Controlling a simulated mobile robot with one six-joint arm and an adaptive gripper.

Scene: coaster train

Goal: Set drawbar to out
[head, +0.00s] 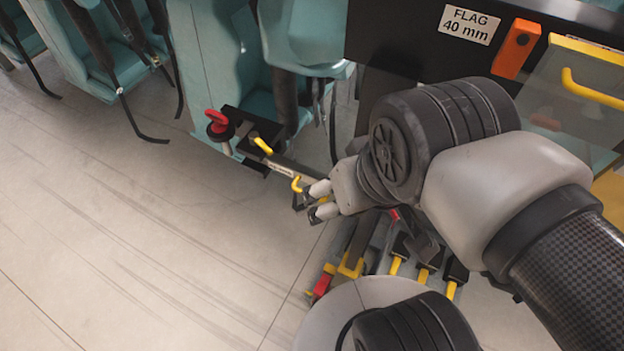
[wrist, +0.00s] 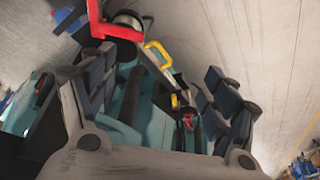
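A slim bar with a pale label (head: 282,165), which looks like the drawbar, runs from the teal car toward my gripper. It carries a yellow handle (head: 262,145) near its far end and a smaller yellow handle (head: 296,184) near my fingertips. A red ring-shaped part (head: 215,118) sits beyond the far end. My gripper (head: 321,200) is open, its fingertips close to the smaller yellow handle. In the wrist view the fingers (wrist: 160,90) stand wide apart, with the larger handle (wrist: 158,55) and the smaller one (wrist: 175,100) showing between them. Contact cannot be told.
Teal seats (head: 304,35) with dark hanging straps stand behind. A black panel reads "FLAG 40 mm" (head: 469,24), beside an orange block (head: 517,49) and a yellow handle (head: 592,88). Yellow-tipped pedals (head: 425,270) lie below my arm. The floor (head: 130,240) at left is clear.

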